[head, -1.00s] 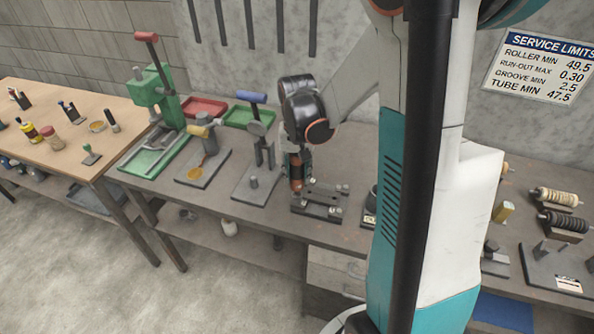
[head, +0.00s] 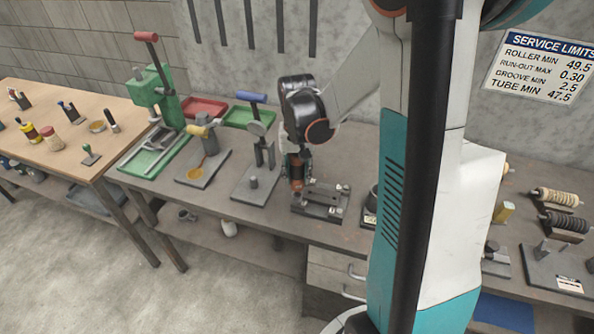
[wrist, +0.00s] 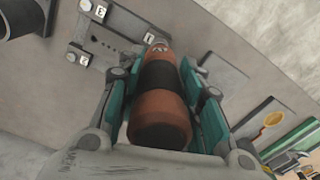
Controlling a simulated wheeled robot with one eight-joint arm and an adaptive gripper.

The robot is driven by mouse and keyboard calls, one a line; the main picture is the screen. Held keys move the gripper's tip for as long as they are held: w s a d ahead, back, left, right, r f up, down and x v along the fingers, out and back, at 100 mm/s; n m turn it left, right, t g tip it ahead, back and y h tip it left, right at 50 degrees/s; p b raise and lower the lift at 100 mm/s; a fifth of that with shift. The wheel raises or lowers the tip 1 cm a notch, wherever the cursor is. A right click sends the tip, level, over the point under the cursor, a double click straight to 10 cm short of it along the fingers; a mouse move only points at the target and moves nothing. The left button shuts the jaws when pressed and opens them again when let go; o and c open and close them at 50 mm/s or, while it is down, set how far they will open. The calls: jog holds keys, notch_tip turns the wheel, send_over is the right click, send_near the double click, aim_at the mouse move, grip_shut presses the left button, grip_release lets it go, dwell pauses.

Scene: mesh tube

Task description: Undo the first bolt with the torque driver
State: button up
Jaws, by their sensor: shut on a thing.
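My gripper (wrist: 160,98) is shut on the torque driver (wrist: 160,110), an orange-brown cylinder with a black band. In the head view the driver (head: 297,184) points down at the left part of the dark bolt fixture (head: 318,209). In the wrist view its far end meets the fixture beside the tag marked 1 (wrist: 150,38). The driver's body hides its tip and the first bolt, so I cannot tell whether they touch. The fixture's tag marked 3 (wrist: 97,38) and other tags show to the left.
A stand with a blue-handled lever (head: 254,180) is just left of the fixture. A green press (head: 158,92) stands further left. Rollers (head: 563,222) lie at the far right. My arm hides part of the bench.

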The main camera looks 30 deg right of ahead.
jog(key=shift+f+b, duration=0.4)
jog(key=shift+f, duration=0.05)
dwell(0.5)
jog(key=shift+s+r, duration=0.1)
jog(key=shift+r, duration=0.05)
dwell(0.8)
jog(key=shift+r, duration=0.1)
